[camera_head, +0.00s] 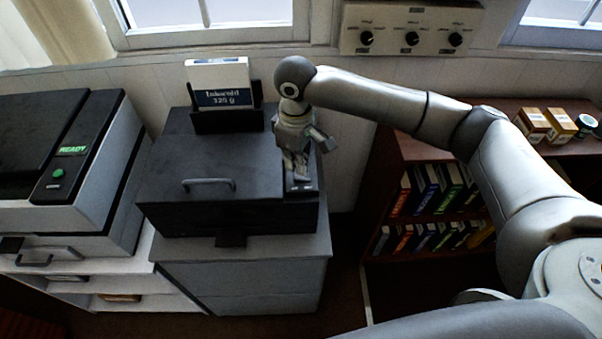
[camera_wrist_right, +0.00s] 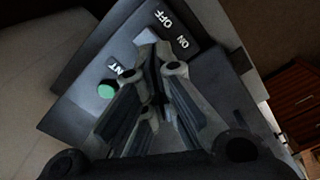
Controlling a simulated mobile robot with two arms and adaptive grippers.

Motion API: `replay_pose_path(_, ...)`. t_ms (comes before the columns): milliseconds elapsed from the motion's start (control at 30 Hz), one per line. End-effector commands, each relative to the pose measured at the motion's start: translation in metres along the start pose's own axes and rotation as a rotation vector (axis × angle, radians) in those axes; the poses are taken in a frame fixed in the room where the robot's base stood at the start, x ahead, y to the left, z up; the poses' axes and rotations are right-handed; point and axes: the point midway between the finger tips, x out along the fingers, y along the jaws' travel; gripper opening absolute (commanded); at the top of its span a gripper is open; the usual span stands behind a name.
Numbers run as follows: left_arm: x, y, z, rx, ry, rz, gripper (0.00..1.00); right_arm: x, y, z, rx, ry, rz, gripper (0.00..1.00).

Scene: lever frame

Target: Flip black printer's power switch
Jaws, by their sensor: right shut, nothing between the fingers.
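The black printer (camera_head: 160,205) stands on a grey cabinet, with a paper holder at its back. My right gripper (camera_head: 296,178) points down over the printer's right front control panel and hides most of it. In the right wrist view the panel (camera_wrist_right: 72,112) carries the words OFF and ON, a pale grey switch (camera_wrist_right: 145,38) beside them, and a green button (camera_wrist_right: 106,91). My right gripper (camera_wrist_right: 157,52) is shut and empty, its fingertips at or just above the lower edge of the switch. I cannot tell whether they touch. My left gripper is not in view.
A second printer (camera_head: 100,150) with a green READY display stands at the left. A wall panel with several knobs (camera_head: 411,25) hangs above. A brown bookshelf (camera_head: 395,160) with books and small boxes is at the right. A gap separates the cabinet (camera_head: 240,275) from the shelf.

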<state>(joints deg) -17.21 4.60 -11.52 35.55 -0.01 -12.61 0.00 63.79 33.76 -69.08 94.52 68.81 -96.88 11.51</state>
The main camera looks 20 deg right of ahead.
Motion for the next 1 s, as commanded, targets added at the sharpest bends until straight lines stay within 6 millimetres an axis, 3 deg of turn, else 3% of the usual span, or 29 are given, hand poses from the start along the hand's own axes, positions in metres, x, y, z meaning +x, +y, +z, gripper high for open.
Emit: replay_pose_path(1000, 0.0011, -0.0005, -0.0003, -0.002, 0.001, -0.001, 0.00, 0.0064, 0.0001, -0.0001, 0.000, 0.000, 0.000, 0.00)
